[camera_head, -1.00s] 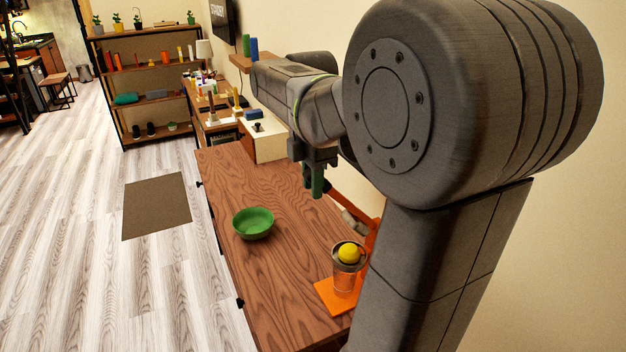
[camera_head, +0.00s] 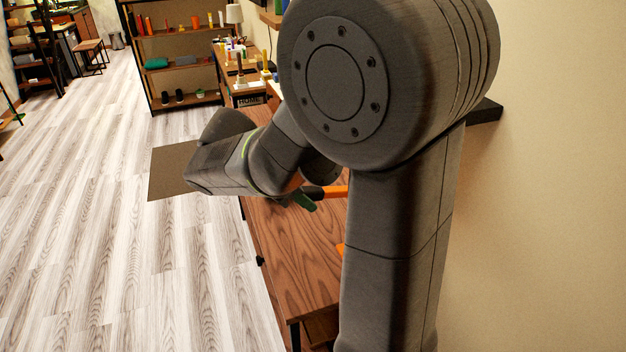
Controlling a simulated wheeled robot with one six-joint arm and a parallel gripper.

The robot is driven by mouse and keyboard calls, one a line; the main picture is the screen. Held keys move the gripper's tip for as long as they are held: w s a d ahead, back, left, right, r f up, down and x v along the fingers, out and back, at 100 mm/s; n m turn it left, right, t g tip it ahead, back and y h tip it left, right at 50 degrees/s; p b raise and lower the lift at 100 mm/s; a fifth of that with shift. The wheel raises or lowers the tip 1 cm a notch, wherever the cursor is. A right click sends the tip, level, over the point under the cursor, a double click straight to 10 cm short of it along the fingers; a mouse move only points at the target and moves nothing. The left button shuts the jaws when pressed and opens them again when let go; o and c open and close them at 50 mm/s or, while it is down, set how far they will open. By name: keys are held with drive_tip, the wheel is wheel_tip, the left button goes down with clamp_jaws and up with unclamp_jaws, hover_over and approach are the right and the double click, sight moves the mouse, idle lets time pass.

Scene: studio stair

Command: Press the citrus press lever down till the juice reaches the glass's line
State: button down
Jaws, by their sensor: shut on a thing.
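The citrus press lever (camera_head: 335,190) shows as a short orange bar with a dark handle end, left of my large arm link. It looks roughly level in the picture. My gripper (camera_head: 305,201), with green fingertips, is at the dark handle end and shut on it; the arm covers most of the grip. A small orange piece (camera_head: 341,249), probably of the press, shows beside my arm. The rest of the press, the fruit, the glass, its line and any juice are hidden behind my arm.
The wooden counter (camera_head: 295,255) runs under my arm, its near part bare. A dark mat (camera_head: 168,172) lies on the open floor to the left. A shelf unit (camera_head: 180,48) and a further counter with small items (camera_head: 250,75) stand at the back.

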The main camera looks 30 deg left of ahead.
wheel_tip(320, 180, down, 6)
drive_tip(key=t+h+b, duration=0.1)
drive_tip(key=t+b, duration=0.1)
drive_tip(key=shift+s+a+f+h, duration=0.15)
drive_tip(key=shift+s+h, duration=0.05)
drive_tip(key=shift+h, duration=0.1)
drive_tip(key=shift+f, duration=0.1)
drive_tip(key=c, duration=1.2)
unclamp_jaws()
drive_tip(key=shift+o, duration=0.2)
drive_tip(key=v, duration=1.4)
drive_tip(key=shift+w+f, duration=0.1)
idle(1.5)
drive_tip(key=x, duration=1.3)
drive_tip(key=shift+w+d, duration=0.2)
drive_tip(key=shift+d, duration=0.05)
